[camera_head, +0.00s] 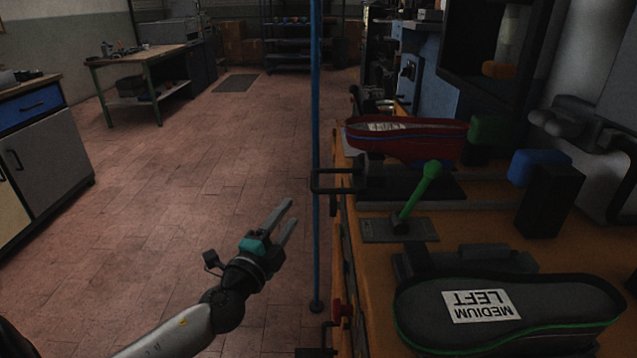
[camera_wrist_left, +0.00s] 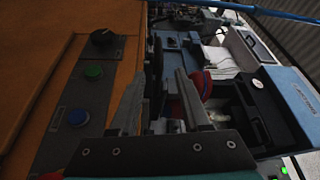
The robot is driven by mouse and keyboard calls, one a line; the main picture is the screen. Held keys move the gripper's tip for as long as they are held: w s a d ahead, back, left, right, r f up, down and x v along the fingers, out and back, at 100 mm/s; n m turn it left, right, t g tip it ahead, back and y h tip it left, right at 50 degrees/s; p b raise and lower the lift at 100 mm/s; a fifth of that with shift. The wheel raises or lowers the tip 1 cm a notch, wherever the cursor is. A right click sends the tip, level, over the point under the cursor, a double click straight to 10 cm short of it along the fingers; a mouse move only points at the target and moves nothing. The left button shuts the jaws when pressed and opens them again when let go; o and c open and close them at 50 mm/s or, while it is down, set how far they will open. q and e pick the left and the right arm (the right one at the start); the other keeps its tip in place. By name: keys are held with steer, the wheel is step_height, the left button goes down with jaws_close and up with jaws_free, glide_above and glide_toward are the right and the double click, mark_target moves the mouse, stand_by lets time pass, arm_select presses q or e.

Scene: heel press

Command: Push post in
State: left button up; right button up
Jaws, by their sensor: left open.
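Which part is the post is not clear to me. Candidates are an upright black block (camera_head: 552,203) beside a blue block (camera_head: 533,167) on the orange bench, and a green block (camera_head: 487,130) at the heel end of a red shoe form (camera_head: 408,140). A green-knobbed lever (camera_head: 420,190) stands on a grey plate in front of them. My left gripper (camera_head: 287,214) is open and empty over the floor, left of the bench and apart from these parts. Its open fingers also show in the left wrist view (camera_wrist_left: 160,100). My right gripper is not in view.
A dark shoe form labelled "MEDIUM LEFT" (camera_head: 510,312) lies at the bench's near end. A thin blue pole (camera_head: 316,180) and a black handle (camera_head: 333,180) stand between my gripper and the bench. Blue (camera_wrist_left: 78,117) and green (camera_wrist_left: 93,72) buttons show in the wrist view.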

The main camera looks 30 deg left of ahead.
mark_target(314, 178)
arm_select(q)
steer(key=w, duration=0.4)
steer(key=w+a, duration=0.1)
steer(key=w, duration=0.3)
steer(key=w+a+b, duration=0.1)
steer(key=w, duration=0.4)
steer(key=shift+a+r, duration=0.1)
steer(key=shift+r, duration=0.3)
steer(key=shift+w+a, duration=0.1)
steer(key=shift+w, duration=0.45)
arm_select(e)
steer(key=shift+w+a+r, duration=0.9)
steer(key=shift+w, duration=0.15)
arm_select(q)
steer(key=shift+c, duration=0.4)
jaws_close()
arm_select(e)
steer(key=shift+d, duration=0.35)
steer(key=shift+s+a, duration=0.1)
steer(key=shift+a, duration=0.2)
